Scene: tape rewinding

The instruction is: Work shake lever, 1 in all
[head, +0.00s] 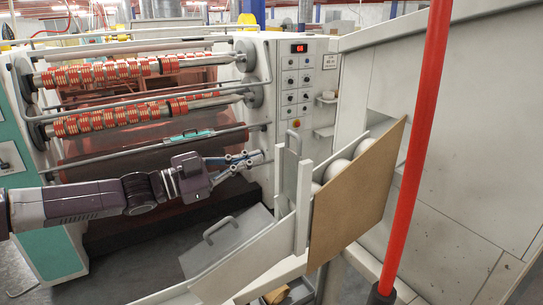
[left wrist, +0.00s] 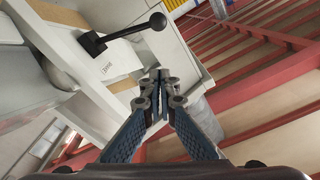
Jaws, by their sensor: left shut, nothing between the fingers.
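My left gripper (head: 257,158) reaches in from the left in front of the rewinding machine, pointing right. It is shut and empty. In the left wrist view the gripper (left wrist: 160,78) has its fingertips together. A black lever with a round knob (left wrist: 128,31) stands out from a pale panel, up and left of the fingertips and apart from them. I cannot make this lever out in the head view. My right gripper is not in view.
The machine holds shafts with red and cream tape rolls (head: 105,73). A control panel (head: 298,88) with a red display stands behind the gripper. A chute with a brown board (head: 357,192) and white rolls is to the right. A red post (head: 417,150) stands in the foreground.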

